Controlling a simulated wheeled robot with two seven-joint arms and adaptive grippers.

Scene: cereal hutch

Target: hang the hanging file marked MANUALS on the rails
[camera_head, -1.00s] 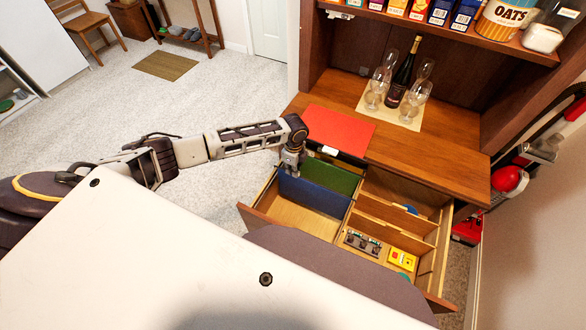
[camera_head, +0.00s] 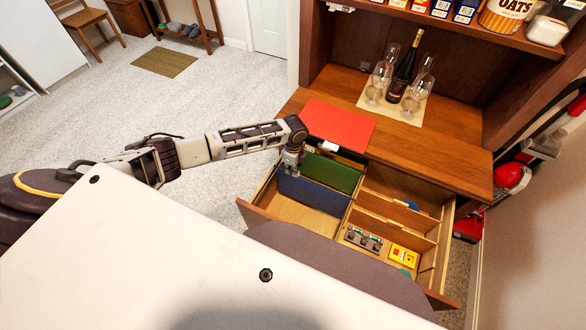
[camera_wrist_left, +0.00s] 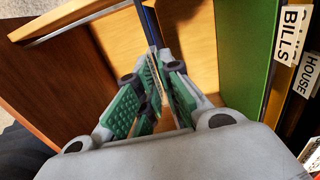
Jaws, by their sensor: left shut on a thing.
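My left gripper (camera_head: 291,164) is shut on the upper left end of a blue hanging file (camera_head: 314,194) in the open left drawer. In the left wrist view my left gripper's green-padded fingers (camera_wrist_left: 156,82) close around the blue file's thin edge (camera_wrist_left: 152,26). No MANUALS mark can be read on it. A green file (camera_head: 331,172) hangs behind it and also shows in the left wrist view (camera_wrist_left: 248,55). Tabs reading BILLS (camera_wrist_left: 291,33) and HOUSE (camera_wrist_left: 305,75) stand beside the green file. Whether the blue file rests on the rails cannot be told. My right gripper is not in view.
A red folder (camera_head: 338,122) lies on the counter behind the drawer. The right drawer (camera_head: 392,226) has dividers and small items. Wine glasses and a bottle (camera_head: 401,78) stand further back. The drawer's front part (camera_head: 296,214) is empty.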

